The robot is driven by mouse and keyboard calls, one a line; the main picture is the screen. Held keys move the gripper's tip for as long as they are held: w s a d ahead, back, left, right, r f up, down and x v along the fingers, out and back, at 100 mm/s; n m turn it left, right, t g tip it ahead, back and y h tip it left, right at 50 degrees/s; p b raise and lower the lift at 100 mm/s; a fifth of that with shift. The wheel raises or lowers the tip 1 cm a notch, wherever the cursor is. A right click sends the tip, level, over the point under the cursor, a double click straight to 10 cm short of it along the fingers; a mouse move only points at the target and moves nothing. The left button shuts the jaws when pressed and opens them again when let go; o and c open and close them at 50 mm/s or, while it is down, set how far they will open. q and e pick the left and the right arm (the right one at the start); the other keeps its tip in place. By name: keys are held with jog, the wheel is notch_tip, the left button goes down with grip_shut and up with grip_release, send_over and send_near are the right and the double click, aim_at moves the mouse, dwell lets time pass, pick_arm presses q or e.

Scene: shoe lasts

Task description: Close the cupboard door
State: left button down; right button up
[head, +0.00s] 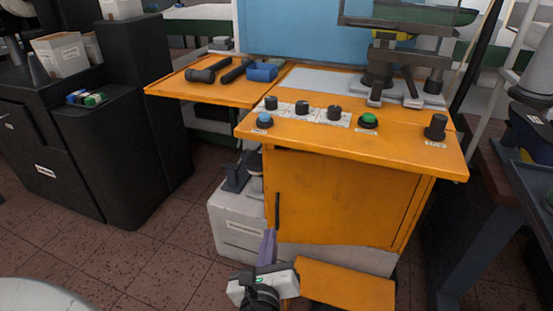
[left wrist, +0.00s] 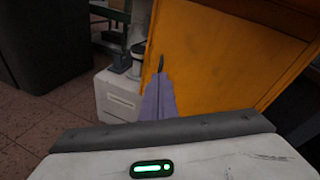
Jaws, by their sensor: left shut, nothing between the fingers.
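The orange cupboard door (head: 340,200) is the front panel under the control desk. It has a dark vertical handle (head: 278,210) near its left edge. I cannot tell whether the door is flush or slightly ajar. My left gripper (head: 268,240) is at the bottom centre, with its purple fingers together and empty, pointing up just below the handle. In the left wrist view, the finger tips (left wrist: 158,80) overlap the lower end of the handle (left wrist: 161,63) in front of the door (left wrist: 215,60). Contact cannot be made out. My right gripper is not in view.
A white box (head: 238,225) stands left of the cupboard. An orange plate (head: 345,286) lies low in front. Black cabinets (head: 60,150) stand at left and a dark-framed bench (head: 500,200) at right. Tiled floor (head: 150,260) is clear at left front.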

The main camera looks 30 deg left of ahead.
pick_arm(q)
notch_tip(320, 180, up, 4)
jog(key=w+m+t+y+p, duration=0.1)
jog(key=m, duration=0.2)
jog(key=m+b, duration=0.1)
jog(key=b, duration=0.1)
send_near(277, 171)
jog(key=shift+t, duration=0.4)
jog(key=x, duration=0.5)
jog(key=shift+w+a+f, duration=0.15)
jog(key=shift+a+f, duration=0.05)
jog(key=shift+f, duration=0.2)
jog(key=shift+w+a, duration=0.2)
jog(key=shift+w, duration=0.2)
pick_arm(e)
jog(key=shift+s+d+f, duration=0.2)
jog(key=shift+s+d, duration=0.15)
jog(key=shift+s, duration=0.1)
